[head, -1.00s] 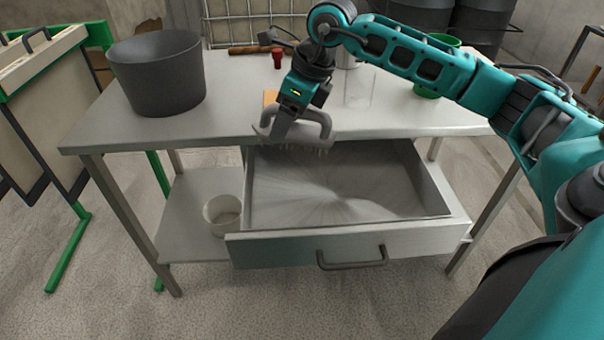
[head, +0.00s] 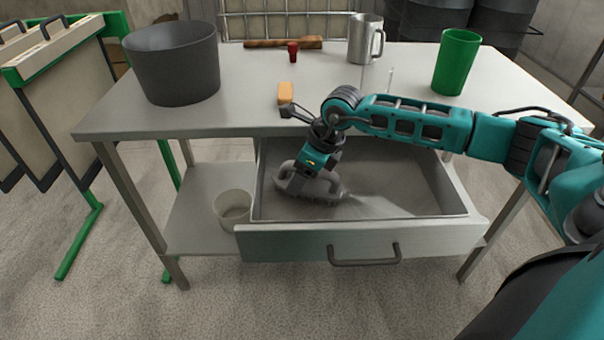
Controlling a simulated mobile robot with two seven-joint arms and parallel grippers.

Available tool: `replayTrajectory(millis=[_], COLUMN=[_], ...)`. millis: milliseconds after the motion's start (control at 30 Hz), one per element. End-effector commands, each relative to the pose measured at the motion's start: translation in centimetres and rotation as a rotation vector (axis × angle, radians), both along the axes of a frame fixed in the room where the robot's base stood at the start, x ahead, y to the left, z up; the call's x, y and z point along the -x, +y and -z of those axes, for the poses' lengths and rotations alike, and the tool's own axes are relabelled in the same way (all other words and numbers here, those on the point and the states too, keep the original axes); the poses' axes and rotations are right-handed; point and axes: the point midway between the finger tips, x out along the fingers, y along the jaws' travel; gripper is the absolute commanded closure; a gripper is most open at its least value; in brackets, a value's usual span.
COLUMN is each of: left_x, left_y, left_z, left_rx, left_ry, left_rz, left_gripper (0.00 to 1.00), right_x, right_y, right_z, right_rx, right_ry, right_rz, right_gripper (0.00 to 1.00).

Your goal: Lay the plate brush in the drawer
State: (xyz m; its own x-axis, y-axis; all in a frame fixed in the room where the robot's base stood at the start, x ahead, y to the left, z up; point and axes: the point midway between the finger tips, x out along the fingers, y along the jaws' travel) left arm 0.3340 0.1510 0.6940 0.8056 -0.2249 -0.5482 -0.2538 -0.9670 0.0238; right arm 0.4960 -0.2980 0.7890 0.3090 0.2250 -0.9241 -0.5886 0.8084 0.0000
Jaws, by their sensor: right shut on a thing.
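The plate brush (head: 322,192) is a grey brush with a looped handle, in the left part of the open drawer (head: 395,198). My right gripper (head: 308,176) is shut on the brush's handle, and its fingers are partly hidden by the wrist and handle. The brush is low inside the drawer, slightly tilted; I cannot tell whether its bristles touch the drawer floor. The drawer is pulled out under the metal table and otherwise looks empty. My left gripper is not in view.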

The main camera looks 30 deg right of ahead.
Motion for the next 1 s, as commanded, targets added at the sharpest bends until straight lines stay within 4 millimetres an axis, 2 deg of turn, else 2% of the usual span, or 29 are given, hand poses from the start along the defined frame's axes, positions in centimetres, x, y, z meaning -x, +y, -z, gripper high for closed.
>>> replayTrajectory(millis=[300,333,567,833,1000], left_x=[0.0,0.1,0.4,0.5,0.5], left_y=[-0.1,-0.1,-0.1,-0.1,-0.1], left_z=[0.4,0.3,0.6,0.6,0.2], left_rx=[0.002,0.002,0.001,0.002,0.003], left_ry=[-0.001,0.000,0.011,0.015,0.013], left_rz=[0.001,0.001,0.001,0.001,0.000], left_gripper=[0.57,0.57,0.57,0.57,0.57], right_x=[0.0,0.0,0.0,0.0,0.4], right_y=[0.0,0.0,0.0,0.0,-0.4], right_z=[0.4,0.3,0.2,0.1,-1.5], right_rx=[-0.001,0.000,0.000,0.000,0.001], right_ry=[-0.001,0.000,0.000,0.000,-0.002], right_rz=[0.000,0.000,0.000,0.000,0.002], right_gripper=[0.70,0.34,0.12,0.10,0.10])
